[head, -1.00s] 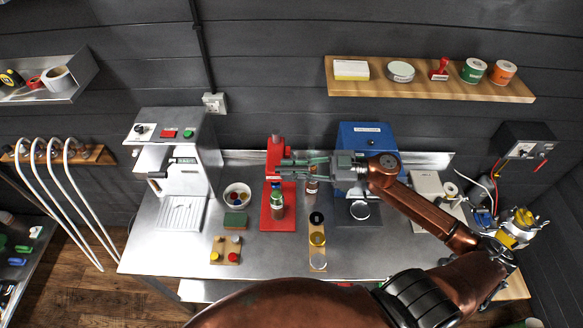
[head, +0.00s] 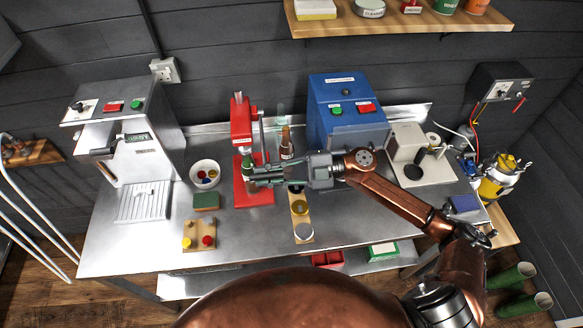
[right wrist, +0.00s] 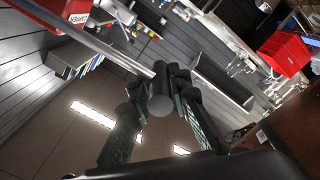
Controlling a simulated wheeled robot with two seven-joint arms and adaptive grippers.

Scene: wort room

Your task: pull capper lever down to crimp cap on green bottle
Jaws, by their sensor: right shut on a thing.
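The red capper (head: 241,122) stands on the metal bench, with its red base (head: 258,194) in front. Its grey lever (head: 261,132) hangs steeply down from the head on the right side. My right gripper (head: 252,176) is low in front of the capper, above its base. In the right wrist view my fingers are shut around the dark cylindrical lever handle (right wrist: 161,92), and the lever rod (right wrist: 95,42) runs off to the upper left. The green bottle is mostly hidden behind my fingers, so its cap cannot be made out. My left gripper is not in view.
A brown bottle (head: 286,143) stands just right of the capper. The blue machine (head: 342,108) is behind my right arm. A bowl of caps (head: 205,174), a sponge (head: 206,201) and a wooden block with knobs (head: 199,235) are to the left. A wooden strip (head: 299,221) lies in front.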

